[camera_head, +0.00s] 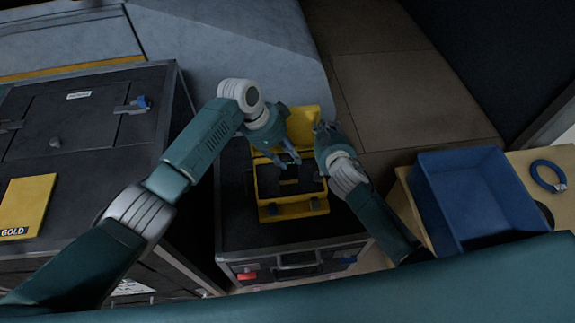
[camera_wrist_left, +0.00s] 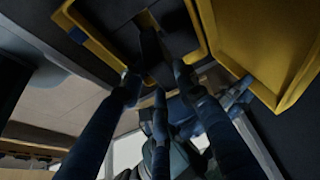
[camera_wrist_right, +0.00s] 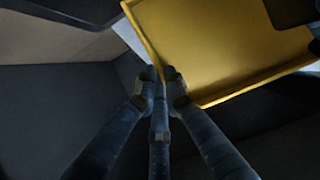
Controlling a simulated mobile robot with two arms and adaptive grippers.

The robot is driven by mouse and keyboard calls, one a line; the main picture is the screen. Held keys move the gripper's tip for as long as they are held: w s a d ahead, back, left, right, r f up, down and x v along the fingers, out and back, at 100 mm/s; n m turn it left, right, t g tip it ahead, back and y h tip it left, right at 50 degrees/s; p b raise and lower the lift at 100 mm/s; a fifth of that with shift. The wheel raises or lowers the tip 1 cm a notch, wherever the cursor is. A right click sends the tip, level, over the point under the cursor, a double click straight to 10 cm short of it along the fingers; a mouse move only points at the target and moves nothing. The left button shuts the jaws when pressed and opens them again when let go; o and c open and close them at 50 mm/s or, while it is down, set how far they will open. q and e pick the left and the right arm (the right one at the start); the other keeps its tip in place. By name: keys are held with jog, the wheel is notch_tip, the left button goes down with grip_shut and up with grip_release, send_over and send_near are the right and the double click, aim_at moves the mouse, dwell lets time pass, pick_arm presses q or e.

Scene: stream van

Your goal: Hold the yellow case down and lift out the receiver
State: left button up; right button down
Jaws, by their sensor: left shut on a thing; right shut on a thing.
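The yellow case (camera_head: 293,210) stands open on a black flight case, its lid (camera_head: 303,122) raised at the back and dark foam inside. My left gripper (camera_head: 290,158) reaches in from above and is shut on the dark receiver (camera_wrist_left: 152,48), whose end lies between the fingers in the left wrist view. The receiver is mostly hidden by the fingers in the head view, and I cannot tell whether it is clear of the foam. My right gripper (camera_wrist_right: 162,78) is shut on the edge of the yellow lid (camera_wrist_right: 215,50), at the lid's right side.
The black flight case (camera_head: 235,225) bears the yellow case. A blue bin (camera_head: 432,205) stands on a wooden table at the right, beside a blue cable coil (camera_head: 547,176). A dark cabinet (camera_head: 85,110) with a yellow GOLD box (camera_head: 27,200) is at the left.

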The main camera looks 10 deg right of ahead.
pick_arm(q)
jog(key=shift+r, duration=0.85)
pick_arm(e)
jog(key=c, duration=1.8)
grip_release()
jog(key=shift+o, duration=0.2)
jog(key=v, duration=1.2)
jog(key=shift+f, duration=0.1)
